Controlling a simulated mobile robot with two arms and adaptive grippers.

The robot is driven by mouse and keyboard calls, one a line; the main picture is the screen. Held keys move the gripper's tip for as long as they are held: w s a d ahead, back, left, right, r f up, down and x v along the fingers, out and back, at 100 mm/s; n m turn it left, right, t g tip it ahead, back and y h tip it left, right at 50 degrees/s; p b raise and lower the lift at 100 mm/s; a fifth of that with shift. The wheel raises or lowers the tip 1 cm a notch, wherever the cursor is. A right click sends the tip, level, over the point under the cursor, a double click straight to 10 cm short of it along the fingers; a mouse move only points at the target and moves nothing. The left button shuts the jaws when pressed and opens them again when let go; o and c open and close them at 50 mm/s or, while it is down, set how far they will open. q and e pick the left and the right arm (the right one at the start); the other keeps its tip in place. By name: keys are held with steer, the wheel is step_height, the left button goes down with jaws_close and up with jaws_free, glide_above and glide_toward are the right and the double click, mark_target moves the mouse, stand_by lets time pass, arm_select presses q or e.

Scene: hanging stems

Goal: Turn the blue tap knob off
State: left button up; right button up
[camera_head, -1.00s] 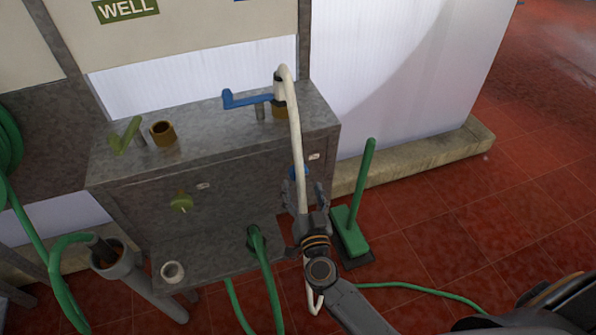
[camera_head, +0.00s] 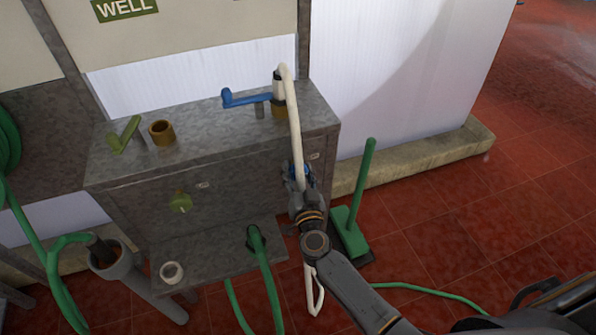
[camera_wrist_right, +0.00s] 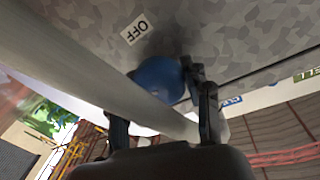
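The blue tap knob (camera_head: 306,171) is on the front face of the grey metal cabinet (camera_head: 240,175), on its right part, partly hidden by my gripper and a white hose. In the right wrist view the round knob (camera_wrist_right: 160,79) sits just under an OFF label (camera_wrist_right: 140,28). My right gripper (camera_head: 301,182) is at the knob with its fingers apart. One finger is close beside the knob's right side; the other is partly hidden behind the white hose, so contact is unclear. My left gripper is not in view.
The white hose (camera_head: 294,120) hangs from the top spout down in front of the knob and crosses the right wrist view. A blue lever (camera_head: 247,99) and a green lever (camera_head: 125,135) are on top.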

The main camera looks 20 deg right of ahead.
steer(key=m+p, duration=0.2)
steer(key=p, duration=0.1)
steer(key=shift+r+m, duration=0.15)
steer(key=shift+m, duration=0.15)
steer(key=m+g+p, duration=0.1)
steer(key=m+p, duration=0.1)
steer(key=m, duration=0.2)
steer(key=shift+y, duration=0.4)
steer(key=m+p, duration=0.1)
steer(key=m, duration=0.3)
steer(key=shift+y, duration=0.3)
steer(key=m, duration=0.3)
steer(key=m+y, duration=0.1)
steer(key=m, duration=0.1)
steer(key=shift+d+f+g, duration=0.1)
steer(key=shift+f+g, duration=0.15)
steer(key=shift+g, duration=0.05)
steer(key=o, duration=1.1)
steer(key=shift+o, duration=0.2)
